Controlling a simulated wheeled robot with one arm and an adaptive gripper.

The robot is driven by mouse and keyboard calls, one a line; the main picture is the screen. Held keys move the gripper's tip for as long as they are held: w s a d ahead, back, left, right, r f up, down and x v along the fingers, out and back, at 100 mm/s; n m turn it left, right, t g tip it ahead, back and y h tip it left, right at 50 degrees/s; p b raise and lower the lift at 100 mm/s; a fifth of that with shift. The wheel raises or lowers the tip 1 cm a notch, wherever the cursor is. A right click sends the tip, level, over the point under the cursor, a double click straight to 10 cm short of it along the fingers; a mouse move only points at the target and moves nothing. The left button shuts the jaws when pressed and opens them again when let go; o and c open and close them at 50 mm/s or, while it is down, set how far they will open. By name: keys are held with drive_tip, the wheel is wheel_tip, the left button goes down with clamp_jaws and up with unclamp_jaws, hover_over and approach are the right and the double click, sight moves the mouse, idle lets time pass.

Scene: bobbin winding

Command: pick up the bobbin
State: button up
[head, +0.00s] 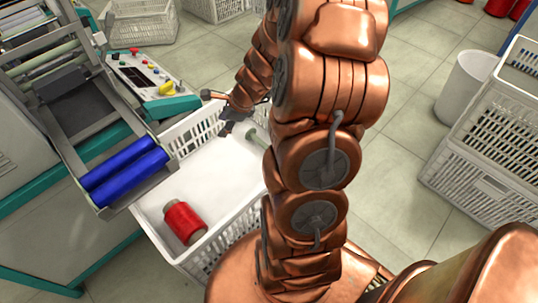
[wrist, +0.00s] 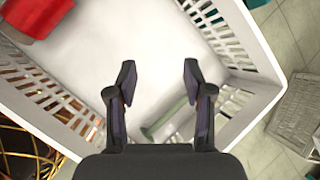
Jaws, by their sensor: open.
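A red wound bobbin (head: 184,222) lies in the near left part of a white slatted crate (head: 213,240). It also shows cut off at the top left in the wrist view (wrist: 32,14). A bare pale green bobbin (head: 257,139) lies in the same crate towards its far right, partly hidden by my arm. In the wrist view the green bobbin (wrist: 164,119) lies slanted beyond my fingers, partly behind the right one. My gripper (wrist: 159,76) is open and empty, pointing into the crate. In the head view my gripper (head: 228,128) is over the crate's far side.
A machine with a control panel (head: 150,80) and blue bobbins (head: 125,170) stands along the crate's left side. Stacked white crates (head: 485,165) and a white bin (head: 465,88) stand at right. The crate's slatted walls surround my gripper. The crate's middle floor is clear.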

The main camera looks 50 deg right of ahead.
drive_tip(key=s+d+f+m+h+b, duration=0.1)
drive_tip(key=s+d+f+m, duration=0.1)
drive_tip(key=d+f, duration=0.3)
drive_tip(key=s+d+f+m+h+b, duration=0.1)
drive_tip(key=s+d+f+m, duration=0.1)
drive_tip(key=d+f+m, duration=0.2)
drive_tip(key=s+d+f+m+b, duration=0.1)
drive_tip(key=s+d+f+m, duration=0.1)
drive_tip(key=d+f+m, duration=0.2)
drive_tip(key=shift+s+d+f+g+h+b, duration=0.15)
drive_tip(key=shift+d+f+g+h+b, duration=0.05)
drive_tip(key=shift+d+f, duration=0.45)
drive_tip(key=shift+s+d+f+g+h+b, duration=0.2)
drive_tip(key=shift+d+f, duration=0.2)
drive_tip(key=shift+f, duration=0.3)
drive_tip(key=shift+d+f, duration=0.15)
drive_tip(key=shift+f, duration=0.15)
drive_tip(key=shift+f+m, duration=0.3)
drive_tip(key=shift+f, duration=0.05)
drive_tip(key=shift+b+x, duration=1.45)
drive_tip(key=shift+x, duration=1.95)
drive_tip(key=shift+s, duration=0.2)
clamp_jaws()
